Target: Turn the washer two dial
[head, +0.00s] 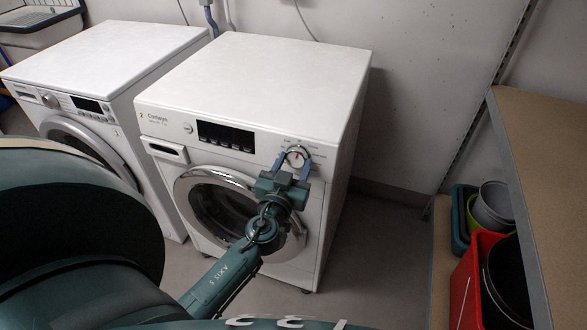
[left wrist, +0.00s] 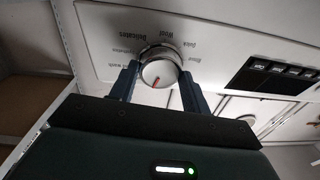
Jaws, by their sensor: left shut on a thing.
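Washer two (head: 265,80) is the white front-loader on the right, with a "2" on its panel. Its round dial (head: 297,155) sits at the right end of the panel. My left gripper (head: 293,165) reaches up in front of the washer, with one finger on each side of the dial, shut on it. In the left wrist view the dial (left wrist: 160,72) is silver with a white face and a red pointer mark, ringed by programme labels such as "Delicates" and "Wool". The fingers (left wrist: 160,78) flank it and hide some labels. My right gripper is not in view.
Another white washer (head: 110,55) stands close on the left. A sink (head: 40,15) is at the back left. A brown shelf (head: 545,140) with red and grey bins (head: 475,270) is at the right. The floor (head: 375,240) between washer two and the shelf is clear.

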